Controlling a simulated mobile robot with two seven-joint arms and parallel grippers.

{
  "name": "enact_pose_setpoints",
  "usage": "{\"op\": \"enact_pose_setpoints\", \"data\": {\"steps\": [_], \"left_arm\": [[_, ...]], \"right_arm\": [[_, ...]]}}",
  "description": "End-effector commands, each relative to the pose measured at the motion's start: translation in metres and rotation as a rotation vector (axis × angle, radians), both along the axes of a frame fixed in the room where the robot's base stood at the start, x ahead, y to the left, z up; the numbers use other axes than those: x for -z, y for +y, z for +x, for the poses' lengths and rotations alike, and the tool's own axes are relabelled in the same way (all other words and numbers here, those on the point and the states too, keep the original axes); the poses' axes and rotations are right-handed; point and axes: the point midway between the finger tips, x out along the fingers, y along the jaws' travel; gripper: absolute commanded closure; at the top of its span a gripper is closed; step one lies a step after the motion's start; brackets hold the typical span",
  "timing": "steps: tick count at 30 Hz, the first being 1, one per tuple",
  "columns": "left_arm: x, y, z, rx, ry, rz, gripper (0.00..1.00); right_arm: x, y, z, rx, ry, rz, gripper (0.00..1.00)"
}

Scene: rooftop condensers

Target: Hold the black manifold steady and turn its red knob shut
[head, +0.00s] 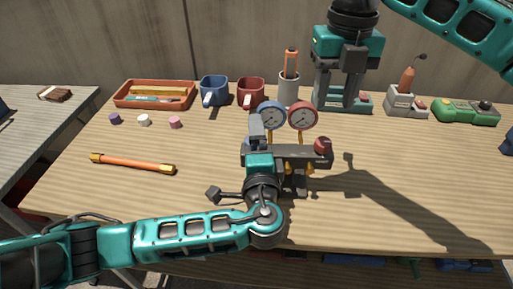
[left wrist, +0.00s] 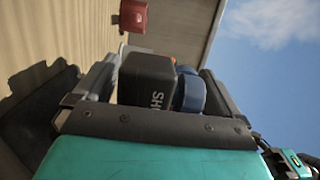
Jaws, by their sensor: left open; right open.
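The black manifold (head: 290,152) stands upright on the wooden bench, with a blue gauge and a red gauge on top and yellow fittings below. Its red knob (head: 323,145) is at the right end, unobstructed. My left gripper (head: 257,132) is at the manifold's left part and hides some of it. In the left wrist view, my left gripper (left wrist: 158,88) is open, with a black block (left wrist: 147,80) and a blue round part (left wrist: 190,93) between its fingers; contact cannot be told. My right gripper (head: 341,98) is open, pointing down, behind and right of the manifold, apart from the knob.
An orange rod (head: 132,164) and small caps lie at left. The bench right of the manifold is clear.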

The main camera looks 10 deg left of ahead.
Motion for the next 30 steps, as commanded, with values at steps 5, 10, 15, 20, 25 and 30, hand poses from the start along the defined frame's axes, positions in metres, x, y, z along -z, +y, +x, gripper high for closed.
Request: {"op": "enact_pose_setpoints", "data": {"steps": [5,10,15,20,25,30], "left_arm": [[0.0001,0.0001,-0.0001,0.000,0.000,0.000,0.02],[0.0002,0.0001,-0.0003,0.000,0.000,0.000,0.18],[0.0002,0.0000,-0.0004,0.000,0.000,0.000,0.35],[0.0002,0.0000,-0.0005,0.000,0.000,0.000,0.50],[0.0003,-0.0001,-0.0006,0.000,0.001,0.000,0.66],[0.0003,-0.0002,-0.0007,0.000,0.001,0.000,0.83]], "right_arm": [[0.0000,0.0001,0.0000,0.000,0.000,0.000,0.57],[0.0000,0.0001,0.0000,0.000,0.000,0.000,0.57],[0.0000,0.0001,0.0000,0.000,0.000,0.000,0.57],[0.0000,0.0001,0.0000,0.000,0.000,0.000,0.57],[0.0000,0.0000,0.0000,0.000,0.000,0.000,0.57],[0.0001,0.0000,0.0000,0.000,0.000,0.000,0.57]]}}
